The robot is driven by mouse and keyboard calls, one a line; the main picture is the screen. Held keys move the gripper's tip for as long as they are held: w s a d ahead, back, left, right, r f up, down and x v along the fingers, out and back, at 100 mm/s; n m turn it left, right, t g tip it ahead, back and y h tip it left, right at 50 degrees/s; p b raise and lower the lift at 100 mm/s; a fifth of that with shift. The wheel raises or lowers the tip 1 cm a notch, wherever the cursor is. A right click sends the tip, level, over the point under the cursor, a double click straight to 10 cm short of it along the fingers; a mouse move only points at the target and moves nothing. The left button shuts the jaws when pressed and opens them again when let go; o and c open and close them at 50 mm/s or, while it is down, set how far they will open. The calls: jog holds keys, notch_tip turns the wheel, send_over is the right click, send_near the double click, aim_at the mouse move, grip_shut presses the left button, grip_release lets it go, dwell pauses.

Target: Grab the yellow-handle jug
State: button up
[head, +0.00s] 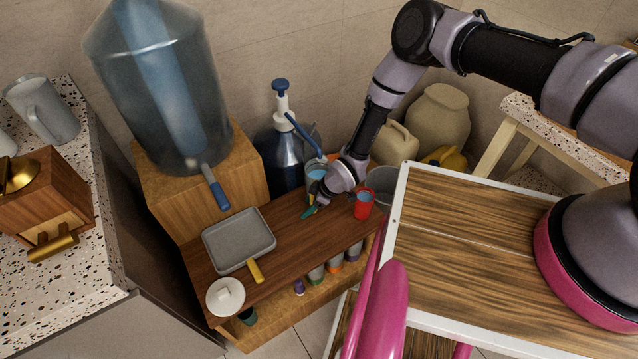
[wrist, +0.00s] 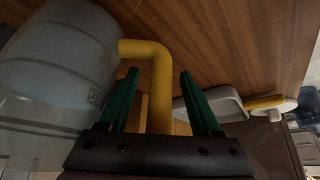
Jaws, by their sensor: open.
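The yellow-handle jug (wrist: 60,65) is a greyish, see-through vessel with printed measuring marks, at the left of the wrist view. Its bent yellow handle (wrist: 161,85) runs between the two green fingers of my gripper (wrist: 160,74). The fingers are open, one on each side of the handle, with a gap visible on both sides. In the head view my gripper (head: 311,208) is low over the brown wooden shelf top (head: 290,235). There a blue-topped vessel (head: 316,173) behind it is probably the jug, its handle hidden by my wrist.
A red cup (head: 364,205) stands close right of my gripper, with a grey bucket (head: 382,183) behind it. A dark blue pump bottle (head: 280,155) stands behind.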

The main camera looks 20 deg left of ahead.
grip_shut()
dwell(1.4)
